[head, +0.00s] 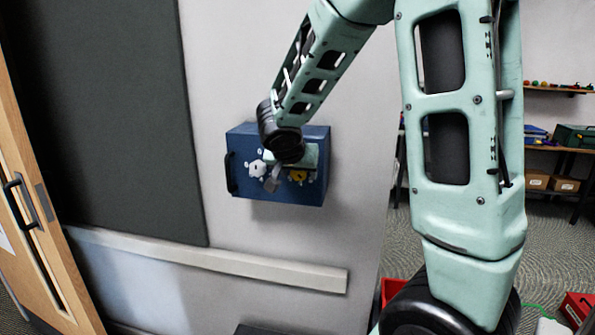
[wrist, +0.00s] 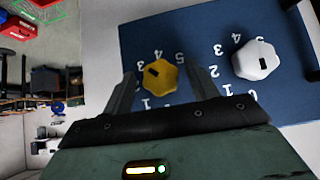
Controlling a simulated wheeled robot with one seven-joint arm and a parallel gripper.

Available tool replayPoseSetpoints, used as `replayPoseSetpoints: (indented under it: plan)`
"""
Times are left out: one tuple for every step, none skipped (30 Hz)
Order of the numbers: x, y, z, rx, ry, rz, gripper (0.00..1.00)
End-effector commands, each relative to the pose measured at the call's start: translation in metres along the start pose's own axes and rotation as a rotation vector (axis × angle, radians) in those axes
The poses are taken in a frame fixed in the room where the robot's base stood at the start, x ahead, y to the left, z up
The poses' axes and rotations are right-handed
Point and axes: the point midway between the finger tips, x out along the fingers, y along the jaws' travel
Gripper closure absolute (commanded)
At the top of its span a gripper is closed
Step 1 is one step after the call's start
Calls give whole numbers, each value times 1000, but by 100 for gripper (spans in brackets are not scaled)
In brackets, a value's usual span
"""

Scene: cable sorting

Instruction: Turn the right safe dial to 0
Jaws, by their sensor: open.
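A blue safe (head: 240,143) is mounted on the wall; it fills much of the wrist view (wrist: 185,30). Its right dial is yellow (head: 299,176), partly hidden by my gripper in the head view. In the wrist view, the yellow dial (wrist: 160,80) sits between my open fingers (wrist: 166,74), with no clear contact. Its black mark points to the upper left of that picture; the exact number is unclear. The left dial is white (head: 257,168); it lies right of the yellow one in the wrist view (wrist: 257,60). Numerals ring both dials and appear upside down there.
A dark handle (head: 231,174) is on the safe's left side. A pale rail (head: 215,260) runs along the wall below. A dark panel (head: 110,120) and a wooden door (head: 35,200) are at left. Shelves with boxes (head: 555,182) stand at far right.

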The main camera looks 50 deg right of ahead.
Motion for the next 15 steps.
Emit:
replayPoseSetpoints:
  plan:
    - [0, 0, 0, 0, 0, 0, 41]
    - [0, 0, 0, 0, 0, 0, 41]
    - [0, 0, 0, 0, 0, 0, 52]
    - [0, 0, 0, 0, 0, 0, 60]
    - [0, 0, 0, 0, 0, 0, 69]
    - [0, 0, 0, 0, 0, 0, 80]
    - [0, 0, 0, 0, 0, 0, 85]
    - [0, 0, 0, 0, 0, 0, 85]
    - [0, 0, 0, 0, 0, 0, 85]
    - [0, 0, 0, 0, 0, 0, 85]
    - [0, 0, 0, -1, 0, 0, 85]
    - [0, 0, 0, -2, 0, 2, 85]
    - [0, 0, 0, -3, 0, 3, 85]
    - [0, 0, 0, -5, 0, 5, 85]
    - [0, -1, 0, -10, 0, 9, 85]
